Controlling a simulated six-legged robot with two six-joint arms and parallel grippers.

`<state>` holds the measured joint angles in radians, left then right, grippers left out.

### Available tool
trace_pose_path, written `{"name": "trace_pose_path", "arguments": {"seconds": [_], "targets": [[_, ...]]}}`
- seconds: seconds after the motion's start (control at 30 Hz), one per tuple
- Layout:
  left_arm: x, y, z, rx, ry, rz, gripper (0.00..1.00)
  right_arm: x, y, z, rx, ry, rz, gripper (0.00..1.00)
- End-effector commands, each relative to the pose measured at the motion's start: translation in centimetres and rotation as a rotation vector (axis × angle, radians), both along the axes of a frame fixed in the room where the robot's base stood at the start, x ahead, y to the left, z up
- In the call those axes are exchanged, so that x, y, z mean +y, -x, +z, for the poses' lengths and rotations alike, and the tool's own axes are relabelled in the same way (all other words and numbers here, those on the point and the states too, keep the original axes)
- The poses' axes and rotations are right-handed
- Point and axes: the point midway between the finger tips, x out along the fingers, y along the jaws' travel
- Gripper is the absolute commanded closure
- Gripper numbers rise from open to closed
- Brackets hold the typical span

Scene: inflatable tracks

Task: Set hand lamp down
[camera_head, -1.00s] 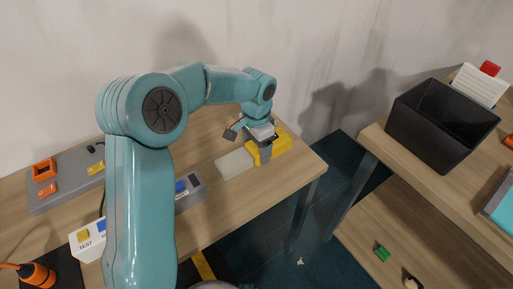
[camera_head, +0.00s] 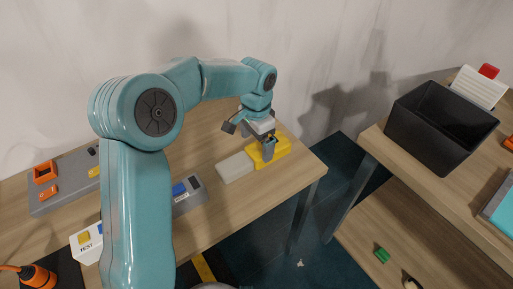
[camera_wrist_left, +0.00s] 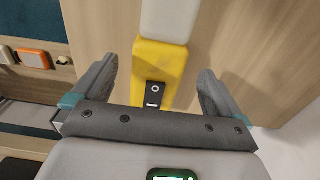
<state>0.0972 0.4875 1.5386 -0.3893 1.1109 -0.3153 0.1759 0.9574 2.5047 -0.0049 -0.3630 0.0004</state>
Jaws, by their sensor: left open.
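The hand lamp, a yellow body (camera_head: 277,149) with a pale grey-white end (camera_head: 235,168), lies flat on the wooden table near its right end. In the left wrist view its yellow body (camera_wrist_left: 145,62) shows a black switch panel, and the white end runs off the top edge. My left gripper (camera_head: 250,139) is just above the yellow part. Its two fingers (camera_wrist_left: 155,85) stand apart on either side of the lamp, with gaps visible on both sides. My right gripper is not in view.
A grey panel with orange sockets (camera_head: 44,172) and a white TEST box (camera_head: 86,242) are at the table's left. A grey device with a blue part (camera_head: 187,193) lies mid-table. A black bin (camera_head: 440,125) stands on the right-hand shelf, across a floor gap.

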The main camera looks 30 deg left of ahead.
Motion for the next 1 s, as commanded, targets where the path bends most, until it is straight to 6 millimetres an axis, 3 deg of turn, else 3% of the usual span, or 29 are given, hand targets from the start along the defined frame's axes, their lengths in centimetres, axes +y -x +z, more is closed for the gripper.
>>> {"name": "trace_pose_path", "arguments": {"seconds": [0.03,0.2,0.4,1.0], "targets": [[0.0,-0.1,1.5,-0.006,-0.001,-0.001,0.0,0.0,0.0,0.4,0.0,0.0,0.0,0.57],[0.0,-0.1,5.3,-0.004,-0.001,0.0,0.0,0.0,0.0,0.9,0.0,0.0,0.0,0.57],[0.0,0.0,7.9,0.0,0.0,-0.001,0.0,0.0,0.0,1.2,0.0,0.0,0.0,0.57],[0.0,0.0,8.3,0.001,0.0,-0.001,0.0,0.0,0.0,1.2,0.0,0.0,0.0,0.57]]}}
